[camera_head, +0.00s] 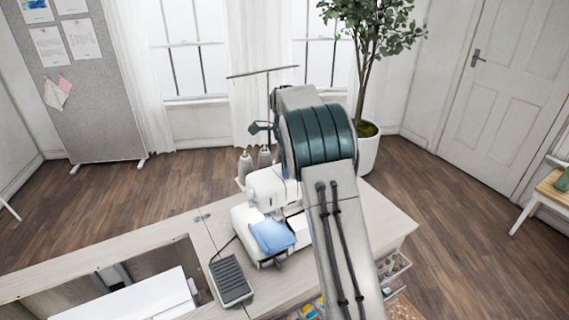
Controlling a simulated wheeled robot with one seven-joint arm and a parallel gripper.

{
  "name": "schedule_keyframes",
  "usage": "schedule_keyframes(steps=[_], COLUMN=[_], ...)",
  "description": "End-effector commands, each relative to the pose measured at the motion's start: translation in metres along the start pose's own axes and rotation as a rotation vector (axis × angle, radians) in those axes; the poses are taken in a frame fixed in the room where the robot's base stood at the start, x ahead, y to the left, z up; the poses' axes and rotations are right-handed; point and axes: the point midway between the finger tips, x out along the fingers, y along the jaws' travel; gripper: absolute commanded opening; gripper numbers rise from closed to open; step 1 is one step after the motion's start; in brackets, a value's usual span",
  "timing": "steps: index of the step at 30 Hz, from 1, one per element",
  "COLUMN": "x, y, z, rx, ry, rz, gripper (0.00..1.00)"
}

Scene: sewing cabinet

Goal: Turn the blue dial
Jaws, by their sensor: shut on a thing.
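A white sewing machine (258,188) with a light blue panel or cloth (272,236) at its front stands on the pale cabinet top. My raised arm covers the machine's right side. I cannot make out the blue dial; it may be behind my arm. My gripper does not show either, as the arm's thick green-banded joint and long grey link block that area. What the gripper holds cannot be seen.
Thread cones (245,165) and a tall thread stand (268,95) rise behind the machine. A dark foot pedal (230,279) lies on the cabinet top (392,226), left of my arm. An open recess is at lower left. A potted plant (369,150) stands behind.

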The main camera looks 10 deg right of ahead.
Motion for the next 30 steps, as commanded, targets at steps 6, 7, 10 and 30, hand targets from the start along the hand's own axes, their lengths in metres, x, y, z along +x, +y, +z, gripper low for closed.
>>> schedule_keyframes(steps=[6, 7, 10, 30], x=[-0.0014, -0.0013, -0.0010, 0.0006], y=[0.0006, 0.0006, 0.0005, 0.0008], z=[-0.0006, -0.0011, -0.0008, -0.0013], rx=[0.200, 0.226, 0.307, 0.573], ry=[0.002, 0.003, 0.003, 0.003], rz=[0.003, 0.003, 0.002, 0.003], gripper=[0.00, 0.00, 0.00, 0.00])
